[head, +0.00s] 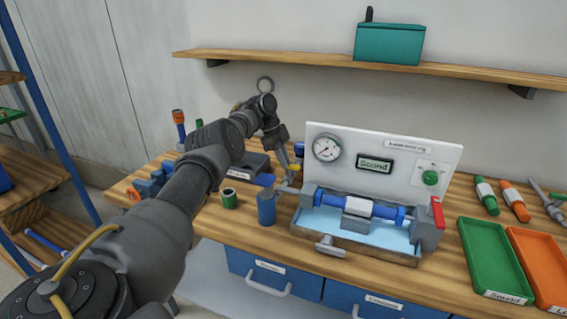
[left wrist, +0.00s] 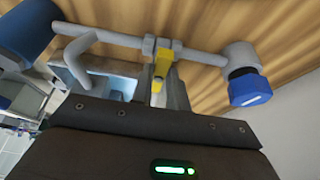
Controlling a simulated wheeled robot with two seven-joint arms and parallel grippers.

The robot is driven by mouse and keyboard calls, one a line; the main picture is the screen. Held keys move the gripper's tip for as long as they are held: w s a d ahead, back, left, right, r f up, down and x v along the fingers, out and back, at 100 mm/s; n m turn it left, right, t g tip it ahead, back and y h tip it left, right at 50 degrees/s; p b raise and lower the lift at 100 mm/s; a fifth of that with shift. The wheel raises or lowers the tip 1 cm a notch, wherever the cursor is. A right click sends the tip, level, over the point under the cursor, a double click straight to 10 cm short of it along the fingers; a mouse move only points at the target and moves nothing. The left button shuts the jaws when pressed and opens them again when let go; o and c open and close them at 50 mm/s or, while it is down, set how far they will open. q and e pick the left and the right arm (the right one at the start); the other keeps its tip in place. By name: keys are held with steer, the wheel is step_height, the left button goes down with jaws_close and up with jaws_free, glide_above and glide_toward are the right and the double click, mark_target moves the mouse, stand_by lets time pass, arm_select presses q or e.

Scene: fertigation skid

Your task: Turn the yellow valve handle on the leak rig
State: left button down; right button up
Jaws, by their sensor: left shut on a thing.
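The leak rig (head: 385,150) stands on the workbench, with a pressure gauge, a "Sound" display and a blue and white pipe section over a light blue tray. My left gripper (head: 291,170) reaches down to the pipe at the rig's left side. The yellow valve handle (left wrist: 162,62) shows between its fingers in the left wrist view, on a grey fitting of the pipe. The gripper is shut on this handle. In the head view only a bit of yellow (head: 299,150) shows beside the fingers. My right gripper is not in view.
A red lever (head: 437,212) sits at the rig's right end. A blue cylinder (head: 266,207) and a green cup (head: 229,198) stand close below my left arm. Green (head: 491,255) and orange (head: 543,262) trays lie at right. A shelf (head: 300,61) runs above.

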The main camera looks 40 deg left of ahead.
arm_select(q)
steer(key=c, duration=1.4)
jaws_free()
steer(key=shift+c, duration=0.2)
steer(key=shift+o, duration=0.4)
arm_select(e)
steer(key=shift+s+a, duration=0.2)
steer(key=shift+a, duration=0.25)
arm_select(q)
steer(key=shift+r, duration=0.1)
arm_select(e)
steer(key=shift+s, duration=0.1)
